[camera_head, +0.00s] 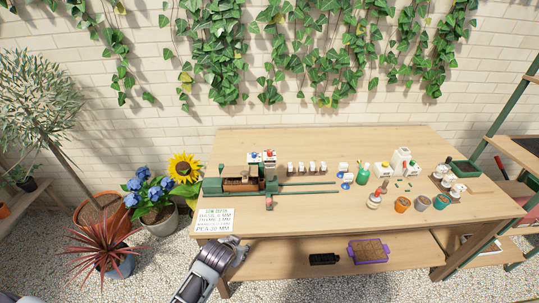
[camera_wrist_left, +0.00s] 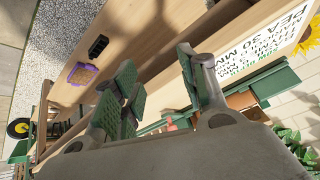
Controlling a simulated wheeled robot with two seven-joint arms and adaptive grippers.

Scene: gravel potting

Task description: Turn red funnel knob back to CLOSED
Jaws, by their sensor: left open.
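Two white funnel housings stand side by side at the back of the green-framed wooden station (camera_head: 212,186) on the table. A small red knob (camera_head: 268,153) shows on one and a blue knob (camera_head: 254,155) on the other; they are too small for me to read a setting. My left gripper (camera_head: 238,246) is low at the table's front edge, well in front of and below the knobs. In the left wrist view its green-padded fingers (camera_wrist_left: 160,92) are apart with nothing between them. I cannot make out the red knob in that view. My right gripper is not in view.
A printed sign (camera_head: 214,220) lies at the table's front left. Several pots, a green bottle (camera_head: 363,173) and a white jug (camera_head: 401,160) stand on the right. A purple tray (camera_head: 353,251) and a black tray (camera_head: 324,259) are on the lower shelf. The front middle is mostly clear.

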